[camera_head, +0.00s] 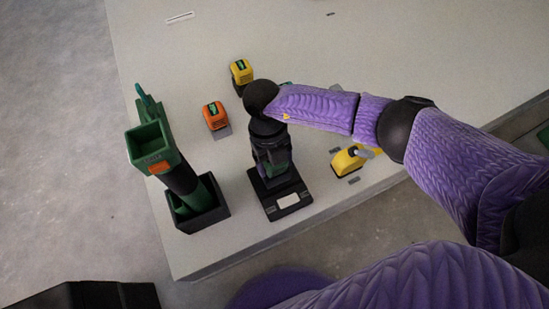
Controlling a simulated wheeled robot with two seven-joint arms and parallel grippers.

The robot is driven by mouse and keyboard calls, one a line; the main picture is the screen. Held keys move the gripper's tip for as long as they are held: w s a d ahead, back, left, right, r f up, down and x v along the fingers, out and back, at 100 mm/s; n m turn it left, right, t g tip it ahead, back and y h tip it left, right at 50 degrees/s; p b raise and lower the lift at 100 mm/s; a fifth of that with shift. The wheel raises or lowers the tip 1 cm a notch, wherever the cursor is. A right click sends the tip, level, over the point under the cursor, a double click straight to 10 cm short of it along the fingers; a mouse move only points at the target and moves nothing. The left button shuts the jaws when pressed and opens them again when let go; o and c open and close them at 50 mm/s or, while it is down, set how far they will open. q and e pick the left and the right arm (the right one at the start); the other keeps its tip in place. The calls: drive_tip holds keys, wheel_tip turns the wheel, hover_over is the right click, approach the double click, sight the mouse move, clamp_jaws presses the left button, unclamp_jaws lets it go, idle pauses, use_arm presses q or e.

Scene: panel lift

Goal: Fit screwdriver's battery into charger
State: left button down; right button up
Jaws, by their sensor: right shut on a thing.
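The green screwdriver (152,146) stands upside down in a black holder (205,212) at the left of the table, its open green end facing up. The black charger (290,211) with a pale display lies near the table's front edge. My right gripper (270,168) points down over the rear part of the charger. It is shut on a dark thing with green on it, which looks like the battery; the gripper hides most of it. I cannot tell whether the battery touches the charger. My left gripper is not in view.
An orange battery-like block (214,115) and a yellow one (241,73) stand behind, left of my right arm. A yellow tool (347,162) lies to the right of the charger. The back of the grey table (400,50) is mostly clear.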

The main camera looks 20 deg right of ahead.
drive_tip(key=o, duration=1.3)
drive_tip(key=p+v, duration=0.5)
drive_tip(key=v, duration=0.5)
drive_tip(key=shift+p, duration=0.3)
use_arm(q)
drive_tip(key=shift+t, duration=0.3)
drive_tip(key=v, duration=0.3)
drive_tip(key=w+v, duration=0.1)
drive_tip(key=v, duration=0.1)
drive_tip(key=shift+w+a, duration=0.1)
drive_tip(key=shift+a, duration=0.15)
